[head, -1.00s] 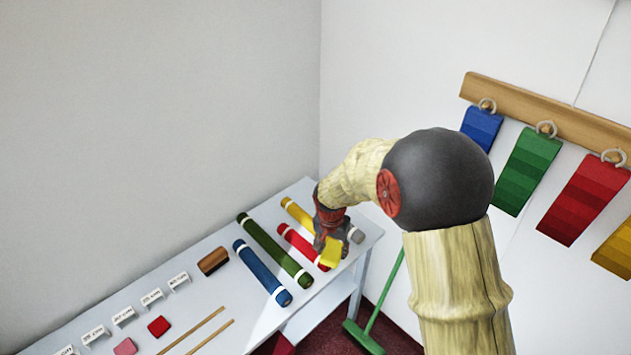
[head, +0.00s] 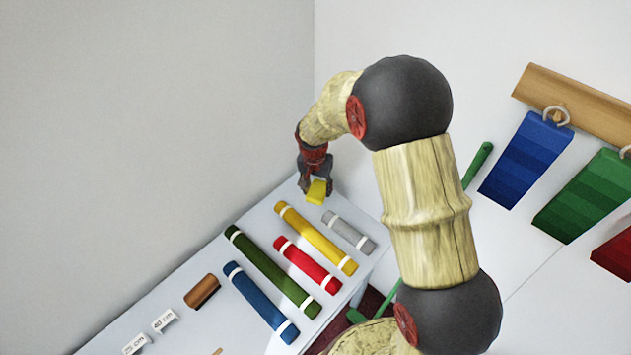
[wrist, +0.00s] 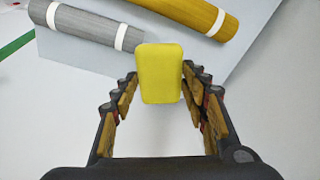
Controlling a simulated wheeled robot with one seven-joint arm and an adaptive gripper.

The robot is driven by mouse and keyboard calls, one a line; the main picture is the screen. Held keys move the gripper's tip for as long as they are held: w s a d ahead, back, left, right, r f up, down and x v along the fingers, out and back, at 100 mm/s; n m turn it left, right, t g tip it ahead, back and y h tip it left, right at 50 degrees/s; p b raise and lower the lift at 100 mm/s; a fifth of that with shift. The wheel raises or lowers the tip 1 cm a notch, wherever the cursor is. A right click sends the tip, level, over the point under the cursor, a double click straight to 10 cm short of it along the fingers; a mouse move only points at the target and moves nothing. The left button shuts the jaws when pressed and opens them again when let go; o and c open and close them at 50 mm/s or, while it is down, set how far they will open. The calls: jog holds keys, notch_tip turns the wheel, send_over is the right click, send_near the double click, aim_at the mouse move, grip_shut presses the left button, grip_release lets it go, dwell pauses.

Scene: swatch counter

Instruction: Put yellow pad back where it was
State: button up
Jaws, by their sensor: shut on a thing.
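The yellow pad (head: 317,191) is a small rounded block held in my gripper (head: 317,184), above the far end of the counter (head: 208,245). In the wrist view the yellow pad (wrist: 159,73) sits between the fingertips of my gripper (wrist: 159,82), with its near face fully visible. The fingers are shut on it. The pad appears clear of the counter top, near the far ends of the yellow roll (head: 315,238) and the grey roll (head: 349,232).
Green (head: 272,271), blue (head: 260,302) and red (head: 307,264) rolls lie on the counter. A brown block (head: 202,291) and small white length signs (head: 165,320) are nearer. Colour swatches (head: 526,160) hang from a wooden rail at right. A green-handled broom (head: 478,165) leans by the wall.

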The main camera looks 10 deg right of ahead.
aim_at(317, 179)
jog(key=w+f, duration=0.1)
jog(key=w+d, duration=0.1)
jog(key=w, duration=0.1)
jog(key=w+f, duration=0.1)
jog(key=w, duration=0.1)
jog(key=shift+w+d+f, duration=0.1)
jog(key=shift+d+f, duration=0.05)
jog(key=shift+f, duration=0.15)
jog(key=w+f, duration=0.2)
jog(key=w+d+f, duration=0.1)
jog(key=w+f, duration=0.1)
jog(key=shift+f, duration=0.3)
jog(key=shift+w+f, duration=0.5)
jog(key=shift+w+d+f, duration=0.1)
jog(key=shift+w+f, duration=0.05)
jog(key=shift+f, duration=1.6)
jog(key=shift+c, duration=0.6)
jog(key=o, duration=1)
jog(key=shift+o, duration=1.1)
